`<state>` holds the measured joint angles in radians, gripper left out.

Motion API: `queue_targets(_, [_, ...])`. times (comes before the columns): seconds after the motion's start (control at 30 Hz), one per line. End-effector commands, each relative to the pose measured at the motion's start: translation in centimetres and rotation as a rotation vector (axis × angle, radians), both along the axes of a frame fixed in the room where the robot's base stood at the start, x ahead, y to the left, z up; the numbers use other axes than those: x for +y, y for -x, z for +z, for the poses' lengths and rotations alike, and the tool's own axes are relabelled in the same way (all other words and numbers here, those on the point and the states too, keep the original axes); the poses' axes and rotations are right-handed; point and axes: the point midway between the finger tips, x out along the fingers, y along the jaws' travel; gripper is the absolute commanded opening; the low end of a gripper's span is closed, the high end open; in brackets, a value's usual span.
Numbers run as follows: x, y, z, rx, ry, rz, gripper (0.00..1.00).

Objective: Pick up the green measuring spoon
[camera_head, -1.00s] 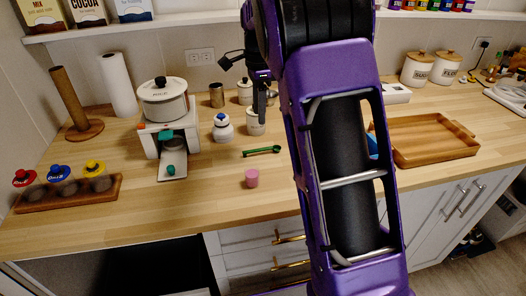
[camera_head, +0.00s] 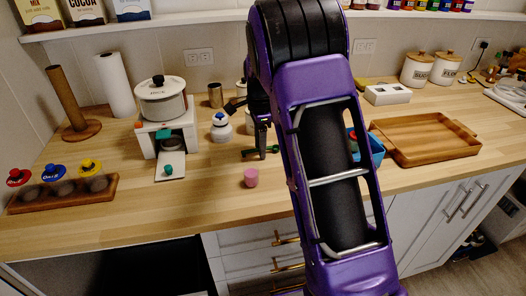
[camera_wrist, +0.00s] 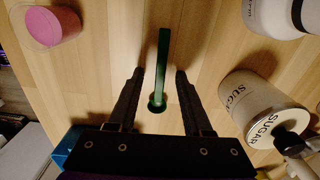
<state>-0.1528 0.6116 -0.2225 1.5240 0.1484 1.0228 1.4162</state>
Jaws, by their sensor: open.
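The green measuring spoon (camera_wrist: 162,65) lies on the wooden counter. In the wrist view its handle points away from me and its round bowl end sits between my fingers. My gripper (camera_wrist: 160,72) is open, with one finger on each side of the spoon; I see no contact with it. In the head view my gripper (camera_head: 262,150) is over the spoon (camera_head: 270,149) and hides part of it.
A pink cup (camera_wrist: 53,26) stands to the left and a sugar canister (camera_wrist: 262,112) to the right in the wrist view. A blue container (camera_head: 371,150) and a wooden tray (camera_head: 425,138) are right of my arm.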

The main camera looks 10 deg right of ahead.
Motion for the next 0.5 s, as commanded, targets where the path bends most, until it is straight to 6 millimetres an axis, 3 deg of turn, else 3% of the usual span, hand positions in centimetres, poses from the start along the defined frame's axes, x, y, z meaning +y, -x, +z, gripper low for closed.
queue_targets(0.17, [0.0,-0.02,0.06,-0.001,0.0,0.0,0.48])
queue_targets(0.43, [0.0,-0.02,0.08,-0.001,0.0,0.0,0.0])
queue_targets(0.5, [0.0,-0.02,0.08,-0.001,0.0,0.0,0.0])
